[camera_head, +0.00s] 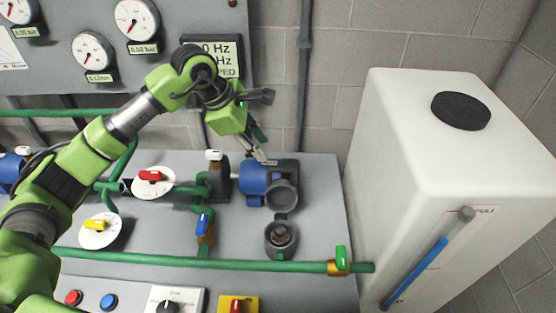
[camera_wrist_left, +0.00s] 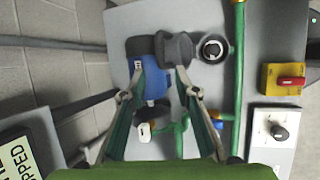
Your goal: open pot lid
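A dark grey round pot (camera_head: 282,237) stands on the grey bench in front of the blue pump (camera_head: 256,178). A round dark grey piece (camera_head: 283,194) sits between pot and pump; I cannot tell whether it is the pot's lid, swung back, or part of the pump. In the left wrist view the pot (camera_wrist_left: 212,48) shows a dark round middle with a pale ring, and the grey piece (camera_wrist_left: 178,48) is beside it. My left gripper (camera_head: 262,125) is open and empty, above and behind the pump, apart from the pot. My right gripper is not in view.
Green pipes with a blue-handled valve (camera_head: 204,223) and a green-handled valve (camera_head: 341,255) run near the pot. A white tank (camera_head: 400,150) stands to the right. A gauge panel (camera_head: 150,75) is behind my left arm.

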